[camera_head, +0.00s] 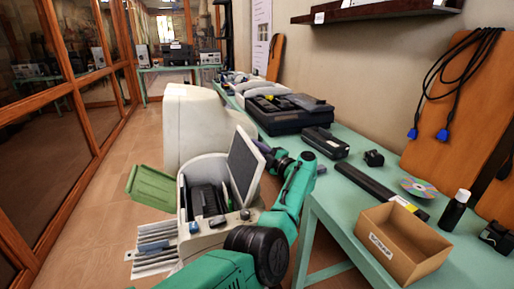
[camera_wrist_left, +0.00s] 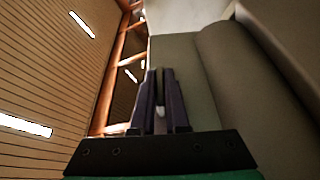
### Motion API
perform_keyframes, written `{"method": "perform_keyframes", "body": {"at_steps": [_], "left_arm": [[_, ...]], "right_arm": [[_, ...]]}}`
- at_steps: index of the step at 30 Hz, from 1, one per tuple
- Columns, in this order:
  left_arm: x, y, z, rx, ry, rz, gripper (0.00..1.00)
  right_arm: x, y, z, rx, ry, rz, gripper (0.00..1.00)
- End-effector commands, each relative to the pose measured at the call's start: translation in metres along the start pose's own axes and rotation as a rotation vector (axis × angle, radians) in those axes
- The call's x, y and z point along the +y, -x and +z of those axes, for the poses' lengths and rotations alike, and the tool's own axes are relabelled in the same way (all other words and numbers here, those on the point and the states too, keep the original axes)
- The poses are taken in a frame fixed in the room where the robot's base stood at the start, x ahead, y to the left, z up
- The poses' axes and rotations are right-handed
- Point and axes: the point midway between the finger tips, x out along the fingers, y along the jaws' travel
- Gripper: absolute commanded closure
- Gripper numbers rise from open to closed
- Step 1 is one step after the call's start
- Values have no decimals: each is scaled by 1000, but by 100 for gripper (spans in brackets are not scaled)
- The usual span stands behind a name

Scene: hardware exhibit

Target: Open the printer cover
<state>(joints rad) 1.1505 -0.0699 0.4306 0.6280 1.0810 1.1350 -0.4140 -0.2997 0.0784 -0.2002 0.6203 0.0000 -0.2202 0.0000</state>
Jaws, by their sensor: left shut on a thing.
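The printer (camera_head: 190,175) stands on the floor at the middle left, a pale bulky machine with a dark interior showing. Its cover (camera_head: 245,165), seemingly the grey flat panel, stands steeply tilted at the printer's right side. My left gripper (camera_head: 265,150) is at the upper right edge of this panel, its fingers partly hidden behind it. In the left wrist view, the dark purple fingers (camera_wrist_left: 160,100) are close together with a thin edge between them, beside a grey flat surface (camera_wrist_left: 183,75). The gripper is shut on the cover. My right gripper is out of view.
A green tray (camera_head: 152,187) and a grey slatted tray (camera_head: 153,245) stick out at the printer's left. A teal table (camera_head: 335,195) to the right holds a cardboard box (camera_head: 402,242), a black bottle (camera_head: 454,211), a disc (camera_head: 419,187) and dark devices. Floor is free at left.

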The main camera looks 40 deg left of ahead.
Motion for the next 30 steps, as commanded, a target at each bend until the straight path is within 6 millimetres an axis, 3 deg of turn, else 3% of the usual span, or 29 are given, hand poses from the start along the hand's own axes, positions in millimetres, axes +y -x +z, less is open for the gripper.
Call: {"method": "perform_keyframes", "body": {"at_steps": [1, 3, 11, 14, 20, 25, 30], "left_arm": [[1, 0, 0, -2, 0, 1, 84], [0, 0, 0, -1, 0, 1, 57], [1, 1, 0, -1, 1, 0, 57], [4, 10, 0, -2, 0, 0, 57], [7, 62, -1, -6, -1, -1, 57], [1, 112, 1, -6, 1, -1, 57], [-1, 141, 1, -3, 1, 0, 57]], "right_arm": [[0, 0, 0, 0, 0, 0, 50], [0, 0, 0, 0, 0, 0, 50], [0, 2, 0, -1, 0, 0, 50], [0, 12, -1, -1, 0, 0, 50], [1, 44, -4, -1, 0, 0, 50], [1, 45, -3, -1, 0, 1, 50], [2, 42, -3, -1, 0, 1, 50]]}}
